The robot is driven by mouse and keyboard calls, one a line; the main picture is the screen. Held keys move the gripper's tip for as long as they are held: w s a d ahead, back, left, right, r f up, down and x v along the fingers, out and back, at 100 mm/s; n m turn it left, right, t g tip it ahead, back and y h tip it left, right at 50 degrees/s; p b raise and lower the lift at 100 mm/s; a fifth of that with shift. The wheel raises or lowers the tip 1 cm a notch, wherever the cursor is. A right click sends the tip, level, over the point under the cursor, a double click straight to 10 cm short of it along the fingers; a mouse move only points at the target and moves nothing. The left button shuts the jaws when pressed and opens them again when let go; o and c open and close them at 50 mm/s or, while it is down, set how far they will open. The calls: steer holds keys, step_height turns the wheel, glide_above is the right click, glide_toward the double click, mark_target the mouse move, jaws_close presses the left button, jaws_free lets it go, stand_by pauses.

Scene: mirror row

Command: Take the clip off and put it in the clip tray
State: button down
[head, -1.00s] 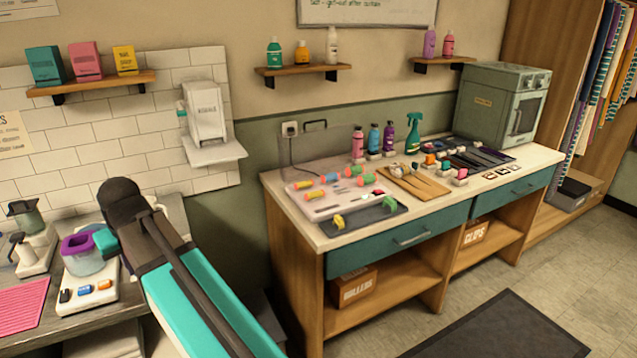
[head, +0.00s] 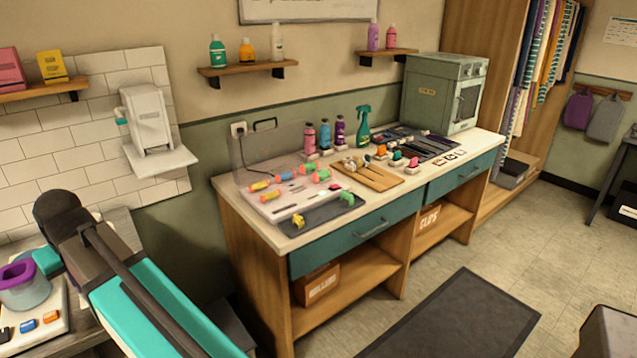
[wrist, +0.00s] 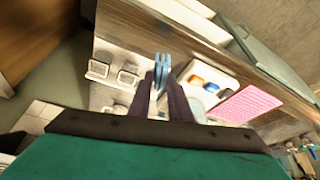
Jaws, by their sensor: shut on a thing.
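My gripper (wrist: 162,82) is shut on a light blue clip (wrist: 162,62) in the wrist view. The clip sticks out past the dark fingertips, and its lower part is hidden between them. In the head view my arm is at the left, and neither the fingers nor the held clip can be made out. A dark grey tray (head: 324,213) lies at the front left of the long bench with a yellow clip (head: 297,221) and a green clip (head: 347,198) on it. It looks like the clip tray, and it is well to the right of my arm.
Rollers, a wooden board (head: 372,178) and bottles (head: 324,136) crowd the bench (head: 240,205). Boxes labelled rollers (head: 318,285) and clips (head: 428,219) stand beneath. A purple-rimmed bowl (head: 22,290) is beside my arm. A dark mat (head: 455,320) lies on open floor.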

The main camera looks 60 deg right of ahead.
steer(key=s+d+m+p, duration=0.1)
steer(key=s+d+m, duration=0.1)
steer(key=d, duration=3.5)
steer(key=s+d, duration=0.6)
steer(key=d, duration=0.4)
steer(key=s+d+m+h+p, duration=0.1)
steer(key=s+d, duration=0.6)
steer(key=d, duration=0.3)
steer(key=s+d, duration=0.7)
steer(key=d, duration=0.4)
steer(key=shift+m+p, duration=0.3)
steer(key=shift+f, duration=0.15)
steer(key=shift+f+b, duration=1.3)
steer(key=shift+f, duration=0.6)
steer(key=shift+f+b, duration=0.35)
steer(key=shift+f, duration=0.8)
steer(key=shift+f, duration=0.2)
